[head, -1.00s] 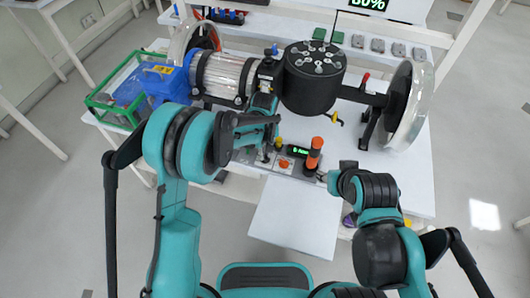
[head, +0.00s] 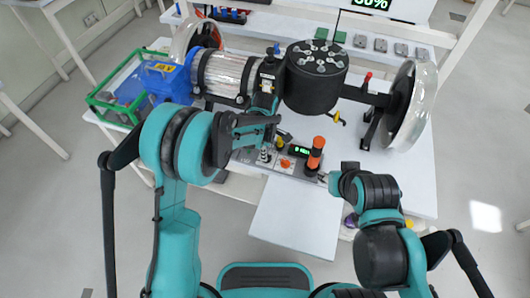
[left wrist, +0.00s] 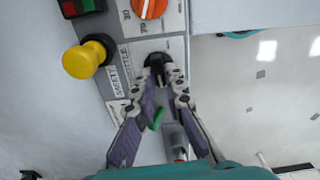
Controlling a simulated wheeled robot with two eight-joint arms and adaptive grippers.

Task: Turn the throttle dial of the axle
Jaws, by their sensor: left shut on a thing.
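The control panel (head: 312,170) of the axle rig lies on the front of the white table. In the left wrist view, the black throttle dial (left wrist: 157,59) sits beside the printed word THROTTLE. My left gripper (left wrist: 160,75) is shut on this dial, one fingertip on each side; the fingertips hide part of it. In the head view, my left gripper (head: 265,152) reaches down onto the panel's left part, and the dial is hidden. My right gripper (head: 324,178) is beside the panel's right end; its fingers are too small to judge.
An orange dial (left wrist: 150,8) and a yellow knob (left wrist: 88,58) are close to the throttle dial. An orange-topped lever (head: 315,155) stands on the panel's right. The black axle drum (head: 315,85) and clear wheel (head: 412,105) are behind. Bare white surface (head: 297,220) lies in front.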

